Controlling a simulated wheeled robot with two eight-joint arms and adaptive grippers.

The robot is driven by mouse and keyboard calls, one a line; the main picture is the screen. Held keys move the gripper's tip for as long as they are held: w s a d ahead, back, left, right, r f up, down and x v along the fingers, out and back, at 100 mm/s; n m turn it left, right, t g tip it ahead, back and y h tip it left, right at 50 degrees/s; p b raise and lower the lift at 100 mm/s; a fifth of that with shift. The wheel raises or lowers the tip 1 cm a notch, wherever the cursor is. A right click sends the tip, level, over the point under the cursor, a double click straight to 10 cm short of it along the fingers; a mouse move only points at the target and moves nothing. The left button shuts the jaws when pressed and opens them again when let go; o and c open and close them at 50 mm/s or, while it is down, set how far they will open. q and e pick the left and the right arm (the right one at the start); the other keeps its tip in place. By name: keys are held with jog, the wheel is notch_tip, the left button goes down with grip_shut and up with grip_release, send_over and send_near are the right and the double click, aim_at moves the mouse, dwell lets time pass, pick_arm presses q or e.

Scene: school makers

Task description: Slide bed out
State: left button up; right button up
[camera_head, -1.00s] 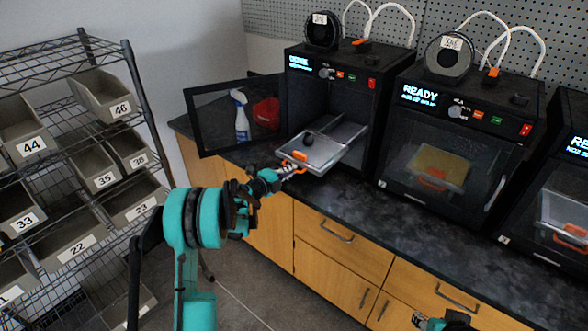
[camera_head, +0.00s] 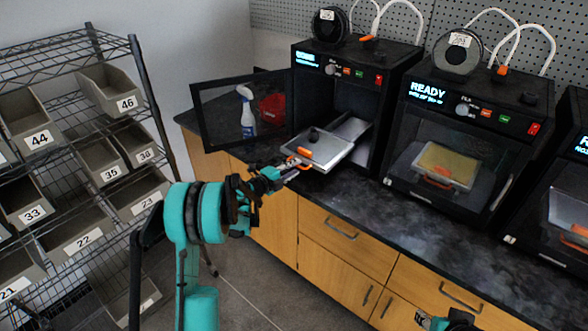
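The left printer (camera_head: 345,85) has its door (camera_head: 240,112) swung open to the left. Its bed (camera_head: 328,150), a grey plate with an orange clip (camera_head: 304,152) on its front edge, sticks out of the opening above the counter's front edge. A small dark piece (camera_head: 314,134) sits on the bed. A grey carriage (camera_head: 352,127) shows behind it inside the printer. My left gripper (camera_head: 294,166) is at the bed's front edge by the orange clip and looks shut on it; the fingertips are small. My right gripper (camera_head: 422,318) is low at the bottom edge, partly cut off.
A second printer (camera_head: 463,120) with a shut door stands close to the right, and another at the right edge. A spray bottle (camera_head: 246,112) and a red object (camera_head: 271,108) show through the open door. A bin rack (camera_head: 75,150) stands left.

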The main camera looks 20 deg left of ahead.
pick_arm(q)
jog(key=v, duration=1.1)
jog(key=shift+s, duration=0.2)
notch_tip(320, 180, up, 14)
jog(key=n+t+y, duration=0.3)
jog(key=n+t, duration=0.1)
jog(key=n, duration=0.1)
jog(key=s+r+n+y, duration=0.6)
jog(key=r+n+y, duration=0.1)
jog(key=n, duration=0.2)
jog(key=s+d+f+n+g+h, duration=0.1)
jog(key=s+d+f+g, duration=0.3)
jog(key=s, duration=0.5)
jog(key=s+d+f+n+g+h, duration=0.2)
jog(key=s+d+f, duration=0.4)
jog(key=s, duration=0.3)
jog(key=s+d+f+n+g+h, duration=0.1)
jog(key=s+d+f+n+g, duration=0.4)
jog(key=s+f, duration=0.2)
jog(key=shift+s+d+f+g+h, duration=0.15)
jog(key=shift+s+f+g+h, duration=0.15)
jog(key=shift+s, duration=0.65)
